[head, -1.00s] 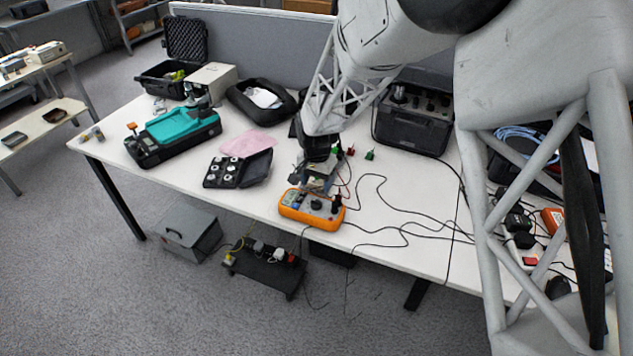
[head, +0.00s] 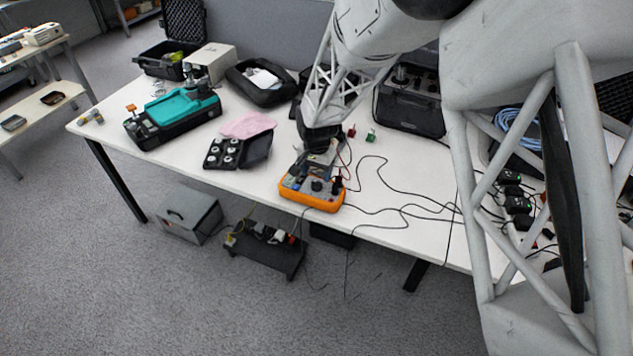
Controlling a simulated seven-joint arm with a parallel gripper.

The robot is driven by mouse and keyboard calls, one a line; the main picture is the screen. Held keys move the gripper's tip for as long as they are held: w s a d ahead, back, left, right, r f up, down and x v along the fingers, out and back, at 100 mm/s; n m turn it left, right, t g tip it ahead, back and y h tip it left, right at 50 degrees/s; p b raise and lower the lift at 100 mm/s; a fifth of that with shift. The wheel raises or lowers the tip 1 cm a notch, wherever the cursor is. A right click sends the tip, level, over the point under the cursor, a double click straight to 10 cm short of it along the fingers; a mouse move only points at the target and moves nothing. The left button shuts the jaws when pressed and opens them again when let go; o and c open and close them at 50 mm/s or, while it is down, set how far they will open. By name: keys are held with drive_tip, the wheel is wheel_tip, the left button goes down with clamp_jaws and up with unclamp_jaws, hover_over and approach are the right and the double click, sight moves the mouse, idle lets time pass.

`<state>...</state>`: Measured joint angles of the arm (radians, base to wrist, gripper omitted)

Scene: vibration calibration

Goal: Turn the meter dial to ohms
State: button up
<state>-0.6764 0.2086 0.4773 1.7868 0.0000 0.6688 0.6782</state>
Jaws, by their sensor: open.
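The orange multimeter (head: 313,199) lies on the white table near its front edge, with a dark dial (head: 316,186) on its grey face. The dial's setting is too small to read. My gripper (head: 318,166) is open and sits over the back part of the meter. It partly hides the meter's display end. Whether the fingers touch the dial I cannot tell. Dark leads run from the meter's right side.
Black cables (head: 400,210) trail across the table to the right. A black case with small parts (head: 225,153), a pink cloth (head: 248,125) and a teal device (head: 180,110) are to the left. A dark instrument case (head: 410,105) stands behind right.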

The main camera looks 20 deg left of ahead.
sight(316, 182)
drive_tip(key=shift+f, duration=2.35)
drive_tip(key=c, duration=0.9)
drive_tip(key=shift+m, duration=0.5)
drive_tip(key=m, duration=0.2)
drive_tip(key=shift+m, duration=0.3)
drive_tip(key=m, duration=0.4)
drive_tip(key=shift+a, duration=0.1)
